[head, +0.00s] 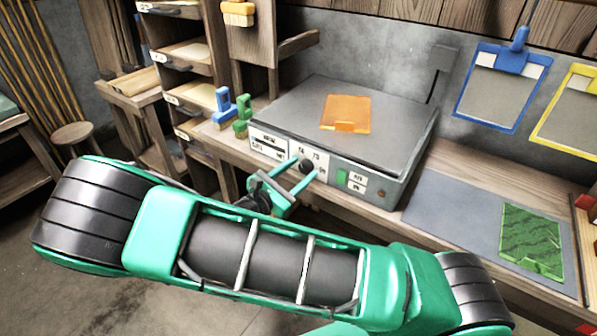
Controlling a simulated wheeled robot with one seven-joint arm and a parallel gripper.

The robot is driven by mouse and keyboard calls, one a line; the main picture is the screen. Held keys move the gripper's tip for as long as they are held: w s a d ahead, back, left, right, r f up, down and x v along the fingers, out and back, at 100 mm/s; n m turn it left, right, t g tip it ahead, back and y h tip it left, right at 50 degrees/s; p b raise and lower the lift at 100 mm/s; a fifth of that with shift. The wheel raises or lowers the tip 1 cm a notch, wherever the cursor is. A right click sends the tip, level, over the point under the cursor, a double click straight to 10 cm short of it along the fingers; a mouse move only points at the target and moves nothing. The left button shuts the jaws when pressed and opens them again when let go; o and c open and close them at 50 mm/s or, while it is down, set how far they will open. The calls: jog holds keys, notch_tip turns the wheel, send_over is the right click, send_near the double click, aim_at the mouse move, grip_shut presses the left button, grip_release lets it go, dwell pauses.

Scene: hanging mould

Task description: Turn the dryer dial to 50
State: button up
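The dryer (352,128) is a grey, flat-topped box on the wooden bench, with its front panel facing me. Its dark round dial (307,165) is on the white front panel, with small numbers around it, too small to read surely. I cannot tell the dial's setting. My gripper (299,170) has two green fingers held apart, reaching up toward the panel, with the tips close to the dial. I cannot tell whether they touch it. The gripper's lower part is partly hidden by my own arm.
An orange sheet (346,113) lies on the dryer's top. Blue (224,105) and green (242,115) brushes stand left of it. A green switch (342,179) is right of the dial. A green patterned sheet (531,240) lies on a grey mat (450,208). Clipboards (499,88) hang behind.

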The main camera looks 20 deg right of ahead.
jog(key=shift+s+a, duration=0.1)
jog(key=v, duration=1)
jog(key=shift+a, duration=0.25)
jog(key=shift+s+f, duration=0.1)
jog(key=shift+f, duration=0.1)
